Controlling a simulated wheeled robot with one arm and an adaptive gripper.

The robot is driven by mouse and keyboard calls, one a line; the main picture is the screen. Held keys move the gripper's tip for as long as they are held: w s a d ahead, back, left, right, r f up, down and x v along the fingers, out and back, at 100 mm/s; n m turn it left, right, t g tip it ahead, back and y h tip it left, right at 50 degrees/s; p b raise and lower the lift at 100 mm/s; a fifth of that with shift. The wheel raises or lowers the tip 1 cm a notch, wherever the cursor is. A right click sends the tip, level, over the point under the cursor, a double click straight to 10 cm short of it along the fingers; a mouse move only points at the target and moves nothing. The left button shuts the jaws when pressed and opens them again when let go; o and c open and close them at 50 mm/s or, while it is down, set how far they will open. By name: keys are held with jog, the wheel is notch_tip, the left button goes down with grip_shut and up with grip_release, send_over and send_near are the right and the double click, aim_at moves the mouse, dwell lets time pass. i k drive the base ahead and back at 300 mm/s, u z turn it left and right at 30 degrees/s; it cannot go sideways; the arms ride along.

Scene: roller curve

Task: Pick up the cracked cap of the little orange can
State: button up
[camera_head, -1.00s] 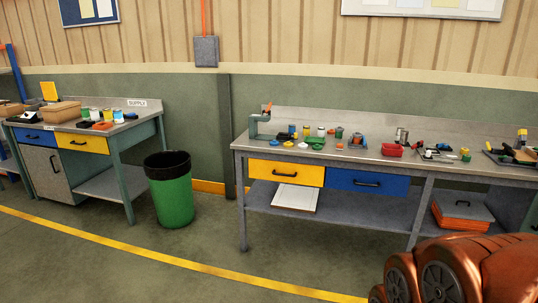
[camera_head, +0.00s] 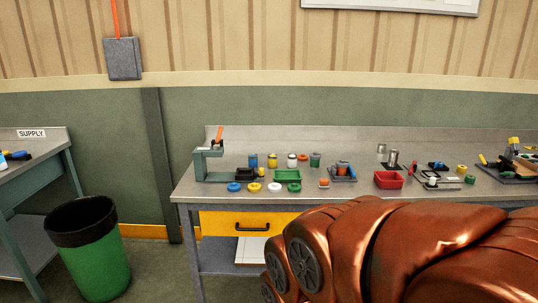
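Small orange items lie on the workbench (camera_head: 450,199), but they are too small to tell the can from its cap or to show a crack. One small orange-red piece (camera_head: 324,183) lies near the front edge. A low orange item (camera_head: 303,158) sits at the back, between a white can and a green can. A third orange item with some blue (camera_head: 342,167) is on a dark holder right of the orange-red piece. My copper-coloured arm covers the lower right of the head view. My gripper's fingers are not in view.
Blue (camera_head: 253,161), yellow (camera_head: 272,160), white (camera_head: 292,160) and green (camera_head: 315,160) cans stand behind a row of coloured caps and a green tray (camera_head: 288,175). A red bin (camera_head: 388,180) is to the right. A green waste bin (camera_head: 95,262) stands on the floor at left.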

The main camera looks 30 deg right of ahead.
aim_at(341, 163)
jog(key=z, duration=0.4)
jog(key=i, duration=2.05)
jog(key=z, duration=0.5)
